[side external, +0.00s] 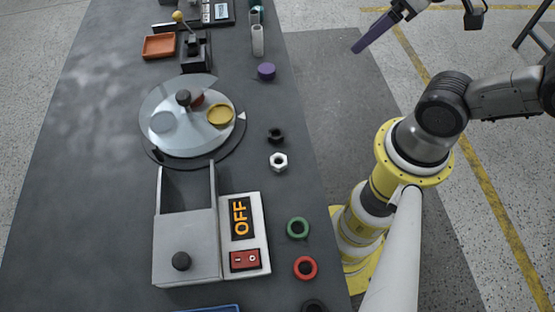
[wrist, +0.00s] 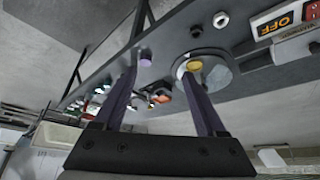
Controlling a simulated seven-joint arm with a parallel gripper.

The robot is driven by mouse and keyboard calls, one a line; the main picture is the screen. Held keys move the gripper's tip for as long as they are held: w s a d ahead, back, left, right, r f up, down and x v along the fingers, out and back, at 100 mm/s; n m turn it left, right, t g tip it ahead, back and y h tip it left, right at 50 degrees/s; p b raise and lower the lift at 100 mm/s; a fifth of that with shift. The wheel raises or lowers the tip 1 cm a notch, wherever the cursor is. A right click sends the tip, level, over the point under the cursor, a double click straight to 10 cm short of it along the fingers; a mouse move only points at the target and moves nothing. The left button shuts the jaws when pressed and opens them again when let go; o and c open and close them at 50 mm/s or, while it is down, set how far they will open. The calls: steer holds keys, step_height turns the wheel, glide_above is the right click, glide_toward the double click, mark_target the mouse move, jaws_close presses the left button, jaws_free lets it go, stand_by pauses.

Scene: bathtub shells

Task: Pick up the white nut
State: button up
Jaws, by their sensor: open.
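The white nut (side external: 279,168) lies flat on the dark table near its right edge in the side view, just below a black nut (side external: 276,135). In the wrist view the white nut (wrist: 220,20) is small near the top, right of the black nut (wrist: 196,31). My gripper (side external: 357,47) is high at the top right of the side view, off the table's edge and well away from the white nut; one purple finger shows clearly there. In the wrist view my gripper (wrist: 160,74) has both purple fingers spread wide, with nothing held between them.
A round turntable (side external: 165,95) with a yellow dish stands left of the nuts. A grey box with an OFF panel (side external: 258,208) is below it. Green (side external: 289,229) and red (side external: 296,269) rings lie near the edge. A purple cylinder (side external: 266,71) stands above.

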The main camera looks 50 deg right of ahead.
steer(key=shift+o, duration=0.8)
